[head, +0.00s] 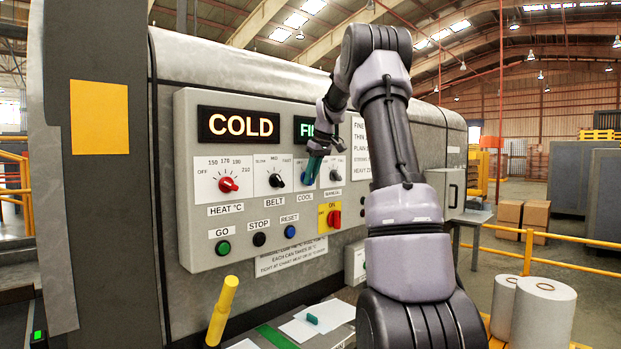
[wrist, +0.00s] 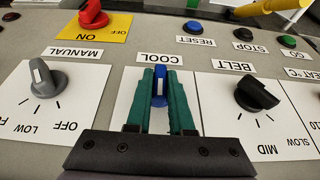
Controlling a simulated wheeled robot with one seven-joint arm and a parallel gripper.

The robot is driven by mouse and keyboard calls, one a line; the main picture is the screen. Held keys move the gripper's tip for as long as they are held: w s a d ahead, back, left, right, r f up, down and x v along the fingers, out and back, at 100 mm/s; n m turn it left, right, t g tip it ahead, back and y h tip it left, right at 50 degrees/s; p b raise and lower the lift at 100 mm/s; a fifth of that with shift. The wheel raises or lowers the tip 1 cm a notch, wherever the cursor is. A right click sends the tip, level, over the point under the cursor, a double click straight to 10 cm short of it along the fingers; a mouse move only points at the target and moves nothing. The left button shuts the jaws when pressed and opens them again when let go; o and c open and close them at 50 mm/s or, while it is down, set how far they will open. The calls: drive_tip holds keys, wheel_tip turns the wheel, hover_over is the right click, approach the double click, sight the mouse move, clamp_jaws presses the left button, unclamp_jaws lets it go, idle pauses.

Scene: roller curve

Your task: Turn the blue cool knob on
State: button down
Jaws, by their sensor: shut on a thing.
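The blue cool knob (wrist: 159,88) sits above the COOL label in the head view and shows between my gripper's fingers in the wrist view, which sees the panel upside down. Its white mark runs along the fingers. My gripper (wrist: 160,78), with green fingers, is shut on the knob, one finger on each side. In the head view my gripper (head: 314,166) reaches the panel from the upper right. The fingers and the dark gripper body hide most of the cool dial's scale, so its setting cannot be read.
The red heat knob (head: 228,185) and black belt knob (head: 276,181) lie left of the cool knob. The grey manual knob (head: 335,175) is close on its right. A red switch (head: 334,218) on a yellow plate and several push buttons sit below. The COLD display (head: 239,126) is lit.

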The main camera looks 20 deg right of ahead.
drive_tip(key=m+g+y, duration=0.1)
drive_tip(key=y, duration=0.3)
drive_tip(key=shift+w+d, duration=0.1)
drive_tip(key=shift+d, duration=0.05)
drive_tip(key=shift+r+y, duration=0.1)
drive_tip(key=shift+y, duration=0.2)
idle(0.3)
drive_tip(key=c, duration=0.8)
unclamp_jaws()
drive_tip(key=v, duration=1)
drive_tip(key=shift+d+r, duration=0.2)
drive_tip(key=shift+r, duration=0.1)
drive_tip(key=shift+a, duration=0.1)
